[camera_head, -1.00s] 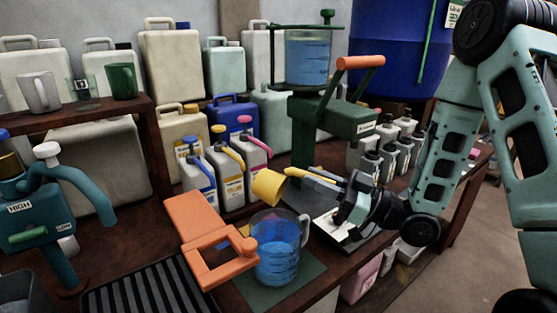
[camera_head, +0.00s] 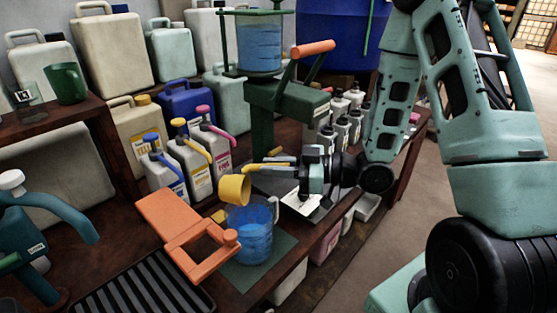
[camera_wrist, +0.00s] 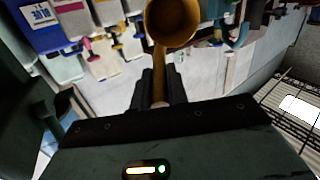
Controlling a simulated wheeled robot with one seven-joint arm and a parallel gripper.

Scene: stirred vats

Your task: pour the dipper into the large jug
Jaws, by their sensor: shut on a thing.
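The dipper is a yellow cup (camera_head: 233,189) on a long yellow handle. It hangs tilted just above the large jug, a clear handled jug (camera_head: 250,238) holding blue liquid. No stream from the cup can be made out. My gripper (camera_head: 296,164) is to the right of the jug, shut on the dipper's handle. In the wrist view, the fingers of my gripper (camera_wrist: 160,88) clasp the handle, and the cup (camera_wrist: 172,20) is beyond them; its contents cannot be told.
An orange clamp-like stand (camera_head: 185,235) is left of the jug. A black ribbed tray (camera_head: 140,285) is at the front. Bottles with coloured pumps (camera_head: 190,155) stand behind. A green press-like stand (camera_head: 285,110) with a blue-filled vessel is at the back.

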